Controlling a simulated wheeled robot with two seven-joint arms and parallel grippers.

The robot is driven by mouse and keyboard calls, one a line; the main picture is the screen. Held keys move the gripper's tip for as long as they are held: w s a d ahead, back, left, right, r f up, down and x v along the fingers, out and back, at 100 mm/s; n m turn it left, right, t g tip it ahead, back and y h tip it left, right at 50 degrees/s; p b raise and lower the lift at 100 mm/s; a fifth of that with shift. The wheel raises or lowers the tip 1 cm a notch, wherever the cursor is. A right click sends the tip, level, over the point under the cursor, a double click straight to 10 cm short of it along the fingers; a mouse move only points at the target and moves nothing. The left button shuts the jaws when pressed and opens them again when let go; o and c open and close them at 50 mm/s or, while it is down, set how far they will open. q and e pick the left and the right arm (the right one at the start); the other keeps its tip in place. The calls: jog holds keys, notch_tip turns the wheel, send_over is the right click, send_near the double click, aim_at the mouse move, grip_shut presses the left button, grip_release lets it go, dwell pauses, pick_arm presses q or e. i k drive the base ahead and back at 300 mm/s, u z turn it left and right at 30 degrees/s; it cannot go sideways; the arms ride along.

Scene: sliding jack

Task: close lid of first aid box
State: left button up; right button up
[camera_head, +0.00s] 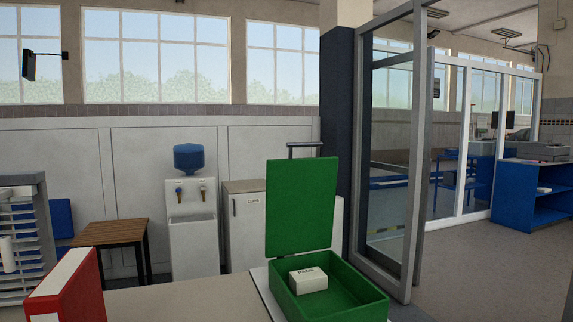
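The green first aid box (340,305) stands near the bottom centre-right of the view, on a light surface. Its green lid (302,207) is open and stands upright at the box's back left. A white pack with dark lettering (308,280) lies inside the box. Neither of my grippers shows in this view.
A red box with a white top strip (72,290) stands at the lower left. The bare tabletop (180,300) between it and the green box is clear. Behind are a wooden table (110,234), a water dispenser (192,240), a cabinet (243,225) and a glass door frame (418,150).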

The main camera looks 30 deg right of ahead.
aim_at(301, 192)
jog(key=k, duration=0.5)
jog(key=z, duration=2.15)
jog(key=i, duration=4.35)
jog(key=u, duration=3.9)
